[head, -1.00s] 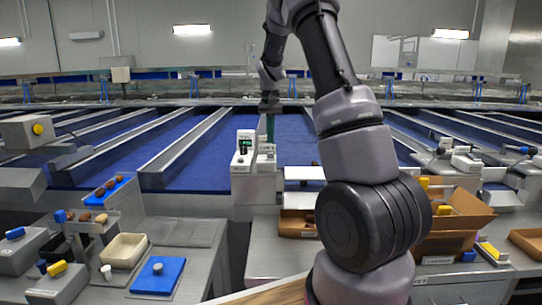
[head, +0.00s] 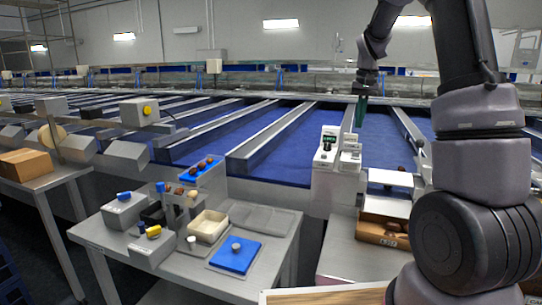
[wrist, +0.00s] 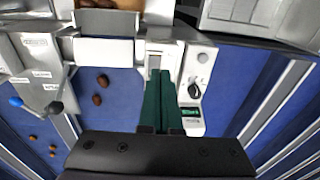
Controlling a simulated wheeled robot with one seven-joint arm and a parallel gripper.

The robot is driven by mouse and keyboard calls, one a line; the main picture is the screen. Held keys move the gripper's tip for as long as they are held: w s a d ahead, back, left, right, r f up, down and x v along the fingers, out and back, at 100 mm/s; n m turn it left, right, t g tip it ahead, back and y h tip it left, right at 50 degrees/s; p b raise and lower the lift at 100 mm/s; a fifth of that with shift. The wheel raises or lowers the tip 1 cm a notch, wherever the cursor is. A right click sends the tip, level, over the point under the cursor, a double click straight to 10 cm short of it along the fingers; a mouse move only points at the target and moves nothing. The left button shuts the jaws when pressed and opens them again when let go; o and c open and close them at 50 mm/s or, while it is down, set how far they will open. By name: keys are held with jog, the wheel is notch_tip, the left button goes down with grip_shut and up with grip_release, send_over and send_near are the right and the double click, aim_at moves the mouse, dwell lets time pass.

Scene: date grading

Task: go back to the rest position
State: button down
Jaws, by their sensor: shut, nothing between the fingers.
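My gripper (head: 361,110) hangs from my arm over the blue conveyor lanes, at the right of the head view, just right of a white device with a small display (head: 327,146). In the wrist view its green fingers (wrist: 162,105) lie together, shut, with nothing between them. The white device with a knob and display (wrist: 195,85) is close beside the fingers there. I cannot tell whether they touch it.
A grey table (head: 120,245) at left carries a blue mat (head: 236,256), a cream tray (head: 208,226) and small boxes. A cardboard box (head: 384,232) stands below the device. Loose dates (wrist: 98,98) lie on the blue lane. Floor shows at far left.

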jog(key=s+a+r+t, duration=0.2)
jog(key=s+a+r, duration=0.1)
jog(key=s, duration=0.7)
jog(key=s+a+r+t+y, duration=0.1)
jog(key=s+a+r+t, duration=0.1)
jog(key=s, duration=0.7)
jog(key=s+a+r+t, duration=0.2)
jog(key=s+a+r, duration=0.2)
jog(key=s, duration=0.6)
jog(key=shift+s+r+t+y, duration=0.3)
jog(key=shift+s+r, duration=0.05)
jog(key=shift+r, duration=0.3)
